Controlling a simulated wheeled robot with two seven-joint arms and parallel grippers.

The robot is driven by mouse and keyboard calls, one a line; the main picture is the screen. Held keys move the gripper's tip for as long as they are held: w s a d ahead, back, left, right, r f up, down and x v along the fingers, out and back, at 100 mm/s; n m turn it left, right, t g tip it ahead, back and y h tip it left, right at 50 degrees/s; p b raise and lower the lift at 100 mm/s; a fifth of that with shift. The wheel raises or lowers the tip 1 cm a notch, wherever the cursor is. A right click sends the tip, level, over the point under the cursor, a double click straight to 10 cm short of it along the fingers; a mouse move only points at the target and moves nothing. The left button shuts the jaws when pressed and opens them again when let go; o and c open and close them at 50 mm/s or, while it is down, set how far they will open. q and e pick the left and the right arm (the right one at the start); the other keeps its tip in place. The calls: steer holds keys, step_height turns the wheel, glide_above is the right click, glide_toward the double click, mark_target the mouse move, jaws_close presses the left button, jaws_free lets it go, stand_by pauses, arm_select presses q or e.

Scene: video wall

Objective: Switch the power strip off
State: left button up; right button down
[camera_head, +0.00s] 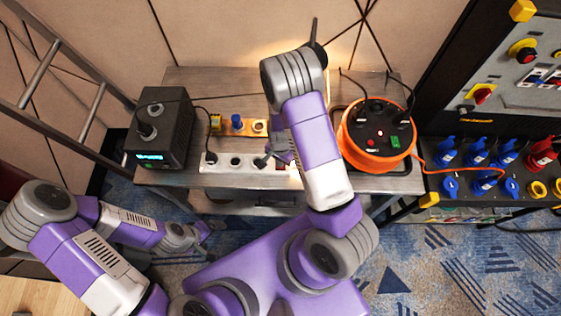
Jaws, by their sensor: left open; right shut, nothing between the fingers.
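The white power strip (222,164) lies along the front edge of the metal table, with dark plugs in some of its sockets. Its right end is partly hidden by my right arm, and a reddish spot shows near that end; I cannot tell the switch's position. My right gripper (272,158) is shut and empty, over or close to the right part of the strip; I cannot tell whether it touches. My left gripper (207,232) is open and empty, low in front of the table, left of my base and apart from the strip.
A black box with a lit display (165,130) stands at the table's left end. An orange cable reel (377,135) stands at the right. Small coloured parts (237,125) sit on an orange bar behind the strip. A ladder (68,65) leans left; a socket panel (487,165) stands right.

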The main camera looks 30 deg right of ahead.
steer(key=shift+f+b, duration=0.35)
steer(key=shift+f, duration=0.15)
steer(key=shift+r, duration=0.15)
step_height(320, 180, up, 7)
steer(key=p, duration=0.6)
stand_by(0.6)
steer(key=s+a+f+n+b, duration=0.1)
steer(key=f, duration=0.2)
steer(key=s+a+f+n+b, duration=0.1)
steer(key=s+f+b, duration=0.1)
steer(key=f, duration=0.1)
steer(key=s+a+f+n+y+b, duration=0.1)
steer(key=s+a+f+b, duration=0.1)
steer(key=shift+s+f+n, duration=0.15)
steer(key=shift+f+n, duration=0.25)
steer(key=s+a+f+n+y+b, duration=0.3)
steer(key=s+a+f+n+b, duration=0.2)
steer(key=a, duration=0.3)
steer(key=shift+s+a+f+n+t+b, duration=0.25)
steer(key=shift+a+f+n+t+b, duration=0.05)
steer(key=shift+a+f+n+b, duration=0.1)
